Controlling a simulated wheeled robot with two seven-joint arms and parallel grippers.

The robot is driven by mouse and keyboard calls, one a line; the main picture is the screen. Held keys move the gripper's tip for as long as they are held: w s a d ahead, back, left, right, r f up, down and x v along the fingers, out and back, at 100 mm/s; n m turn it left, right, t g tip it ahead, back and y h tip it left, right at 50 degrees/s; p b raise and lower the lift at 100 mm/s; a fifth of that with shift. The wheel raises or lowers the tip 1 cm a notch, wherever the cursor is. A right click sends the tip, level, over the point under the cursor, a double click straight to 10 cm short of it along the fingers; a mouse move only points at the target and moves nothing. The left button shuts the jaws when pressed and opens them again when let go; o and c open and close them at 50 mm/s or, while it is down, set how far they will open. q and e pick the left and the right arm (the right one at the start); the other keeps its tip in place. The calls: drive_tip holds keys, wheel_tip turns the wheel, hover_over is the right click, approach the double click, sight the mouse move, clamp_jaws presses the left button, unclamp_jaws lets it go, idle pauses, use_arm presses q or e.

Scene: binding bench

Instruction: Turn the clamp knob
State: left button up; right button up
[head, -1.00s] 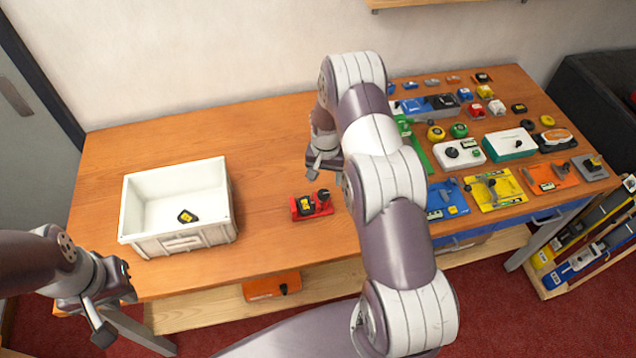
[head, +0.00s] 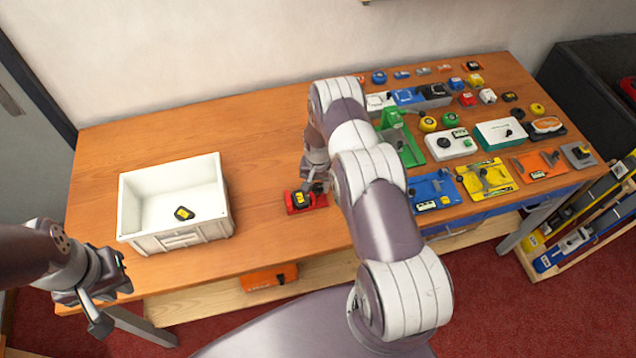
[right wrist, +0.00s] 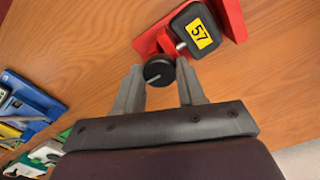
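A red clamp (head: 321,201) stands near the front middle of the bench, with a black block labelled 57 (right wrist: 200,32) in it. In the right wrist view the clamp's round black knob (right wrist: 158,72) sits at the end of a metal screw. My right gripper (right wrist: 160,67) is open, with one finger on each side of the knob; a gap shows on both sides. In the head view my right gripper (head: 314,180) is directly over the clamp and hides the knob. My left gripper (head: 98,312) hangs off the bench's front left; its opening is unclear.
A white bin (head: 229,205) holding a black and yellow item (head: 184,213) stands left of the clamp. Several tools, including a green fixture (head: 408,150) and a blue plate (head: 437,192), crowd the bench's right side. The bench between bin and clamp is clear.

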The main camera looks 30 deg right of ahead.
drive_tip(key=shift+w+f+m+b, duration=0.1)
drive_tip(key=shift+f+m+b, duration=0.05)
drive_tip(key=shift+m+b, duration=0.7)
drive_tip(key=m+b, duration=0.3)
drive_tip(key=b, duration=0.1)
drive_tip(key=m+b, duration=0.3)
drive_tip(key=m, duration=0.1)
drive_tip(key=shift+m, duration=0.25)
drive_tip(key=m+b, duration=0.2)
drive_tip(key=shift+m, duration=0.4)
drive_tip(key=m+b, duration=0.2)
drive_tip(key=m, duration=0.1)
drive_tip(key=shift+m, duration=0.3)
drive_tip(key=m+b, duration=0.1)
drive_tip(key=m, duration=0.2)
drive_tip(key=shift+r+m+b, duration=0.2)
drive_tip(key=shift+m+b, duration=0.3)
drive_tip(key=shift+m, duration=0.9)
